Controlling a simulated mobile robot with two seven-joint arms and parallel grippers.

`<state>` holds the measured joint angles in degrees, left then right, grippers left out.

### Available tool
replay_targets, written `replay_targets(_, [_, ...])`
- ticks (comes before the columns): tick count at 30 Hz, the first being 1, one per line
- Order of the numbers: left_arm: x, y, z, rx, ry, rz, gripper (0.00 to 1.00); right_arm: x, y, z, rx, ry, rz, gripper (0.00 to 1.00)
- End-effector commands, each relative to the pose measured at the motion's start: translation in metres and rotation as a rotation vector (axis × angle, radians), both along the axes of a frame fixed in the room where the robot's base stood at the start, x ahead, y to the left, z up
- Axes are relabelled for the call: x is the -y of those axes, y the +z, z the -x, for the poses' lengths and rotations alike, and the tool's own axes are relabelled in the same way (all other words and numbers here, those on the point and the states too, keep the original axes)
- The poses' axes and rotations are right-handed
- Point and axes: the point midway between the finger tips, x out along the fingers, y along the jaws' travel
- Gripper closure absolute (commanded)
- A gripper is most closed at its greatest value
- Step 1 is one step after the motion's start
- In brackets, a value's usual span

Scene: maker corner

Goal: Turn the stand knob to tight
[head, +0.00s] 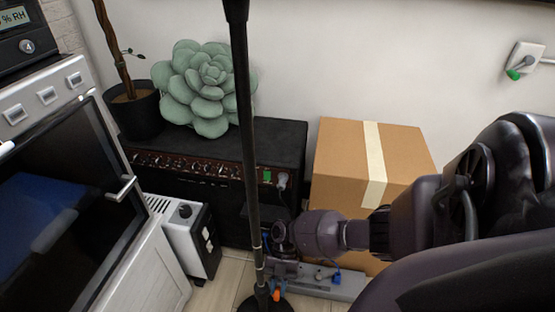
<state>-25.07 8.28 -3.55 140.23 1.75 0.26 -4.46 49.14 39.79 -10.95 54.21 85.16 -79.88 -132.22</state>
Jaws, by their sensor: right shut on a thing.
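The stand is a thin black upright pole (247,150) that runs from the top of the head view down to a dark round base (262,305) on the floor. My right arm comes in from the right, and my right gripper (270,256) is at the lower part of the pole, shut. The stand knob is hidden in its jaws, so I cannot see how far it is turned. A small orange part (276,294) shows just below the gripper, beside the pole. My left gripper is not in view.
A black amplifier (290,145) with a green succulent (195,90) on it stands behind the pole. A cardboard box (345,155) is behind my right arm. A grey power strip (345,289) lies on the floor. A white heater (186,240) and a cabinet (140,285) are left.

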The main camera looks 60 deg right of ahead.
Motion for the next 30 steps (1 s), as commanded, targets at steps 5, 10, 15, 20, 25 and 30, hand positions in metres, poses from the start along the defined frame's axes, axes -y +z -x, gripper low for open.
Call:
replay_targets(5, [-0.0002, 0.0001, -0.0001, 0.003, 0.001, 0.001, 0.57, -0.0021, -0.0011, 0.0003, -0.005, -0.001, -0.015, 1.00])
replay_targets(10, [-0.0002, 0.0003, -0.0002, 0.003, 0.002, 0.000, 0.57, -0.0024, -0.0010, 0.0006, -0.007, 0.000, -0.016, 1.00])
replay_targets(15, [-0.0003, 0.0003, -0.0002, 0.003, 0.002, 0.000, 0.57, -0.0026, -0.0012, 0.0008, -0.007, 0.000, -0.017, 0.78])
replay_targets(20, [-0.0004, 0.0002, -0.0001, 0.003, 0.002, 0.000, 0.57, -0.0020, -0.0009, 0.0005, -0.006, 0.000, -0.015, 0.72])
replay_targets(25, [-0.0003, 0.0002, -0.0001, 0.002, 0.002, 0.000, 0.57, -0.0013, -0.0005, 0.0000, -0.006, 0.000, -0.014, 0.72])
replay_targets(30, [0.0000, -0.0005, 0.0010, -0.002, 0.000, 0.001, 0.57, -0.0009, -0.0001, -0.0004, -0.004, -0.001, -0.010, 0.72])
